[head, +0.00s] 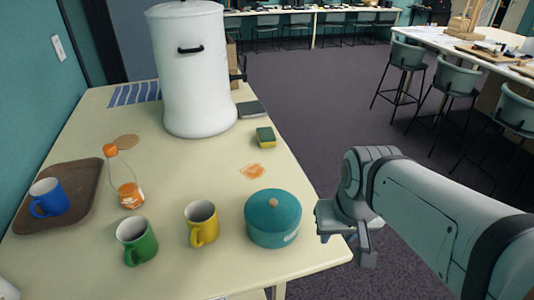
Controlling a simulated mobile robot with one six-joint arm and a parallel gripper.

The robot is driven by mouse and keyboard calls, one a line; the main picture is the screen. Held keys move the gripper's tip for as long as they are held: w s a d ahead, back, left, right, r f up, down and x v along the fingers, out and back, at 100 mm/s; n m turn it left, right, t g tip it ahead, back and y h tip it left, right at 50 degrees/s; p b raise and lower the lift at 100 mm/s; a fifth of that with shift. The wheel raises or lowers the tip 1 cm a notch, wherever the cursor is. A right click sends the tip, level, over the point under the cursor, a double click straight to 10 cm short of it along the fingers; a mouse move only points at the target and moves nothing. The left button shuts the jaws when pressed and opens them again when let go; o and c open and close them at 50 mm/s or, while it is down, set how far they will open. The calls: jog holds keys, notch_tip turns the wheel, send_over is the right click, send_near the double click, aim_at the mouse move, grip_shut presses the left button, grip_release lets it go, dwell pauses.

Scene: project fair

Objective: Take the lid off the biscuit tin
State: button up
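The biscuit tin (272,228) is a round teal tin near the right front edge of the cream table. A pale label shows low on the tin's right side. My gripper (345,250) is just right of the tin, by the table's right edge, apart from the tin. Its fingers point down and are partly hidden by the wrist, so I cannot tell how far apart they are. Nothing visible is held.
A yellow mug (204,231) stands left of the tin, then a green mug (137,243). The table behind the tin is mostly clear.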

jog(key=shift+o, duration=0.4)
jog(key=shift+o, duration=0.3)
jog(key=shift+w+r, duration=0.1)
jog(key=shift+r, duration=0.15)
notch_tip(320, 180, up, 4)
jog(key=m+g+p, duration=0.1)
jog(key=m+p, duration=0.5)
jog(key=p, duration=0.6)
send_over(273, 201)
jog(key=s, duration=0.1)
jog(key=shift+h, duration=0.3)
jog(key=f, duration=0.4)
jog(key=f+p, duration=0.1)
jog(key=f, duration=0.2)
jog(key=shift+w, duration=0.4)
jog(key=shift+r, duration=0.1)
grip_shut()
